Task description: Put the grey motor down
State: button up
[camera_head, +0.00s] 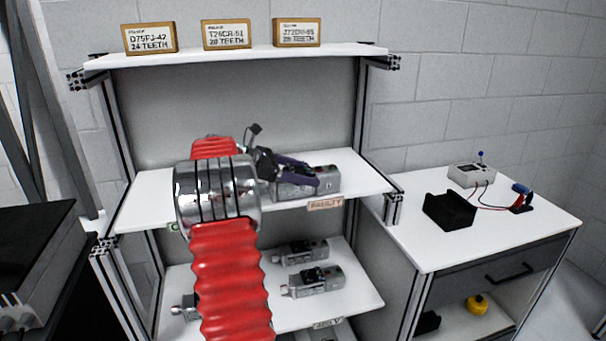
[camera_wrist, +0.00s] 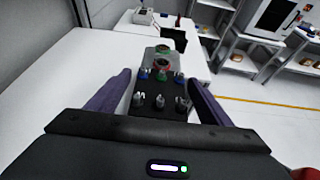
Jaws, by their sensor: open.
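The grey motor (camera_head: 328,183) rests on the middle shelf (camera_head: 240,212) of the rack, near the shelf's right side above a "FAULTY" label (camera_head: 325,205). My gripper (camera_head: 305,175) reaches over the motor from the left, its purple fingers beside the motor body. In the wrist view my gripper (camera_wrist: 158,78) is open, with one finger on each side of the motor (camera_wrist: 160,57) and a visible gap to it. The motor's black end with several metal connectors faces the wrist camera.
Labelled boxes (camera_head: 226,34) stand on the top shelf. A workbench (camera_head: 470,236) at right holds a black holder (camera_head: 449,211) and a tester (camera_head: 471,175). The middle shelf's front right is clear.

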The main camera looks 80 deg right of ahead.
jog(key=v, duration=1.2)
dwell(0.6)
